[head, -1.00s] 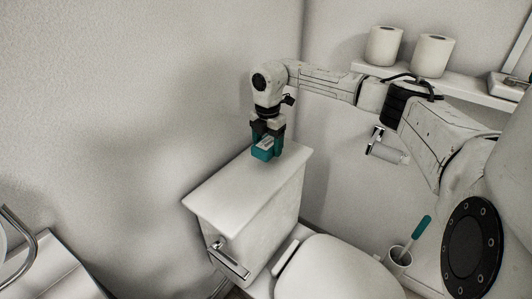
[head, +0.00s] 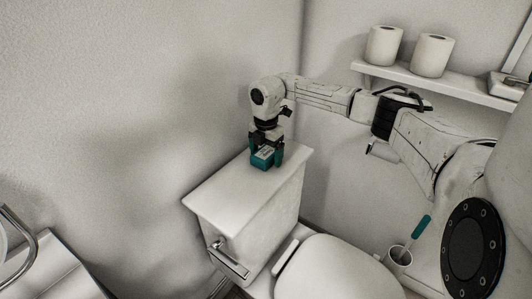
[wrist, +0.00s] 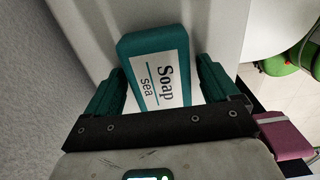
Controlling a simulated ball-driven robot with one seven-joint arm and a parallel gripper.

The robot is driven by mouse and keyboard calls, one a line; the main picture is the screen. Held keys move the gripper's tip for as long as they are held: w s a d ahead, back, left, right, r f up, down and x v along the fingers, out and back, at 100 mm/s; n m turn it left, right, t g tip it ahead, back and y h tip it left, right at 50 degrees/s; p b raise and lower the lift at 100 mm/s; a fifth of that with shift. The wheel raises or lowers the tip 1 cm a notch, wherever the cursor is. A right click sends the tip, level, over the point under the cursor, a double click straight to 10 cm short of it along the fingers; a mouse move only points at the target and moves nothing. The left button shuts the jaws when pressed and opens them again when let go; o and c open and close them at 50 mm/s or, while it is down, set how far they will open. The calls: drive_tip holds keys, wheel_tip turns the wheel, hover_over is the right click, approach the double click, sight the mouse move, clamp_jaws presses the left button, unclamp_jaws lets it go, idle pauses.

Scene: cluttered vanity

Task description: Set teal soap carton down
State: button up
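The teal soap carton (head: 263,158), with a white "Soap sea" label, rests on the white toilet tank lid (head: 225,195), near its back end. In the wrist view the carton (wrist: 155,50) lies slightly turned between the fingers. My gripper (head: 266,149) points down over it, with one teal finger on each side. In the wrist view my gripper (wrist: 158,88) is open, with small gaps between the fingers and the carton. The carton's underside is hidden.
Bare lid lies in front of the carton. Walls stand close to the left and behind. A shelf (head: 450,82) with two paper rolls (head: 383,45) is at right. The toilet seat (head: 335,270) and a brush holder (head: 398,258) are below.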

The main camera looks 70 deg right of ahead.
sight(266, 152)
drive_tip(key=shift+o, duration=0.5)
drive_tip(key=shift+r, duration=0.1)
wheel_tip(266, 152, up, 12)
idle(0.5)
